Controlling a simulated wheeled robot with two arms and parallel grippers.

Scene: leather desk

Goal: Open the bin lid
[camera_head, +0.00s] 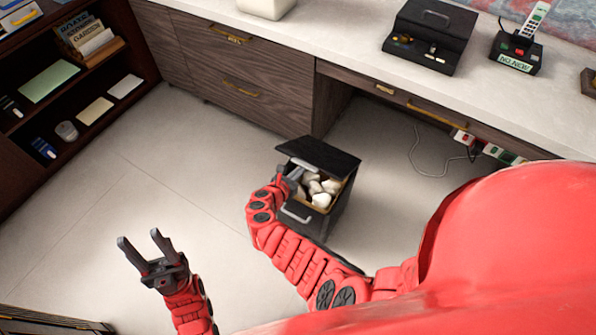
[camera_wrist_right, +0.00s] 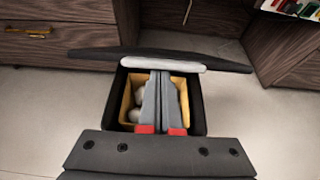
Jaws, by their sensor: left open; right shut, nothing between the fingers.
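The bin (camera_head: 322,222) is a dark box on the floor in front of the desk, with crumpled white paper (camera_head: 319,188) inside. Its black lid (camera_head: 325,154) is raised and tilted back at the far side, so the opening shows. In the right wrist view the lid (camera_wrist_right: 110,53) is seen nearly edge-on with a pale strip along it, beyond the yellowish inner wall (camera_wrist_right: 185,100). My right gripper (camera_head: 296,170) is shut and empty, its fingers over the bin opening close to the lid; contact cannot be told. My left gripper (camera_head: 139,243) is open and empty above the floor at the left.
The desk (camera_head: 350,42) with wooden drawers (camera_head: 245,75) stands behind the bin. A dark shelf (camera_head: 95,75) with books and papers is at the left. A power strip (camera_head: 500,153) and cable lie at the right. The floor (camera_head: 150,160) left of the bin is clear.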

